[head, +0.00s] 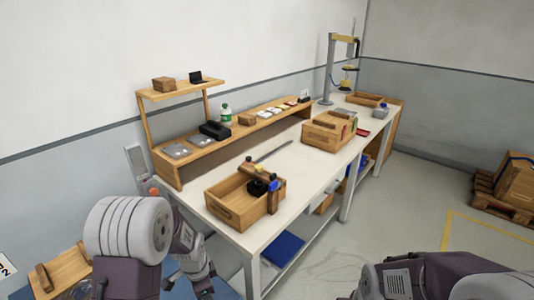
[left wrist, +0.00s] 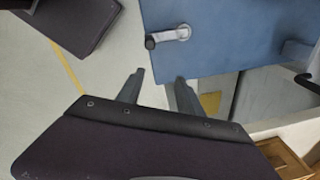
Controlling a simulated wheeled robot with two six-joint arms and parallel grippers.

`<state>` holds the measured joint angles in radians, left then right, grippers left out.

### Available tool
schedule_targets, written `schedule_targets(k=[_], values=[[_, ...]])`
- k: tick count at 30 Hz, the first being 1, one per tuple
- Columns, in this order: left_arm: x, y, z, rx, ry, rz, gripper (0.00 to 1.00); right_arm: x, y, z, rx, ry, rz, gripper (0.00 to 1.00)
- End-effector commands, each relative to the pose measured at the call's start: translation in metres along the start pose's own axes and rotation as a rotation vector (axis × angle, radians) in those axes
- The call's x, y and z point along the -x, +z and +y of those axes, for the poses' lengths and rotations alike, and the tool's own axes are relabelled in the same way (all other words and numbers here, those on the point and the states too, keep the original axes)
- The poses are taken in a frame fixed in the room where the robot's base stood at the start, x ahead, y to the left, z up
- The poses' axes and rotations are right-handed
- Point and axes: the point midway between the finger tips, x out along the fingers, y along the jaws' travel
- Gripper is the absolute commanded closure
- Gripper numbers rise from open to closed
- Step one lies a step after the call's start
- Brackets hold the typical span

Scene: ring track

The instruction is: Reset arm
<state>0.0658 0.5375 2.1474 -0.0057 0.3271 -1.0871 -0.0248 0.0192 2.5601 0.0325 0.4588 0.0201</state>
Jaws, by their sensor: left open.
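My left gripper (head: 204,291) hangs low at the near left of the workbench (head: 262,232), beside its front end and below the top. The left wrist view shows its two fingers (left wrist: 160,84) spread apart with nothing between them. They point toward a blue panel (left wrist: 215,35) with a small metal handle (left wrist: 167,36); the fingers look apart from it, though the distance is hard to tell. My right arm shows at the bottom right of the head view, but its gripper is out of the frame.
An open wooden box (head: 228,206) holding dark items stands at the bench's near end. A second wooden box (head: 322,137) stands farther along. A wooden shelf (head: 179,88) rises at the back. Open floor (head: 400,205) lies to the right, with a loaded pallet (head: 500,196) beyond.

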Motion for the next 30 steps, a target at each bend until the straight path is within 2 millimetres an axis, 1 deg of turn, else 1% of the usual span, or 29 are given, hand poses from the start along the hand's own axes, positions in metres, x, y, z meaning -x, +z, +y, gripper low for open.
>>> schedule_targets(k=[1,2,3,5,6,7,9,12,14,16,20,30], values=[[0.038,-0.008,0.001,-0.006,-0.039,0.025,0.57,0.011,-0.001,0.0,0.0,0.0,0.0,0.04],[0.054,-0.01,0.006,0.02,-0.053,0.037,0.57,0.014,-0.002,0.0,0.0,0.0,0.0,0.04],[0.073,-0.011,0.015,0.077,-0.064,0.051,0.57,0.018,-0.002,0.0,0.0,0.0,0.001,0.04],[0.097,-0.008,0.033,0.205,-0.068,0.069,0.57,0.022,-0.002,0.0,0.0,0.0,0.001,0.04],[0.109,-0.003,0.048,0.316,-0.06,0.076,0.57,0.024,-0.003,-0.001,0.0,0.0,0.001,0.04],[0.115,0.001,0.059,0.403,-0.05,0.076,0.57,0.025,-0.003,-0.001,0.0,0.0,0.0,0.04],[0.118,0.011,0.08,0.593,-0.022,0.063,0.57,0.024,-0.003,-0.001,0.0,0.0,0.0,0.04],[0.111,0.025,0.102,0.821,0.023,0.015,0.57,0.022,-0.002,0.0,0.0,0.0,0.0,0.04],[0.11,0.029,0.108,0.921,0.035,-0.004,0.57,0.023,-0.002,0.0,0.0,0.0,0.0,0.04],[0.11,0.029,0.109,1.002,0.039,-0.01,0.57,0.022,-0.002,0.0,0.0,0.0,0.0,0.04],[0.11,0.029,0.108,1.056,0.039,-0.011,0.57,0.022,-0.002,0.0,0.0,0.0,0.0,0.04],[0.11,0.029,0.108,1.053,0.038,-0.01,0.57,0.023,-0.002,0.0,0.0,0.0,0.0,0.04]])
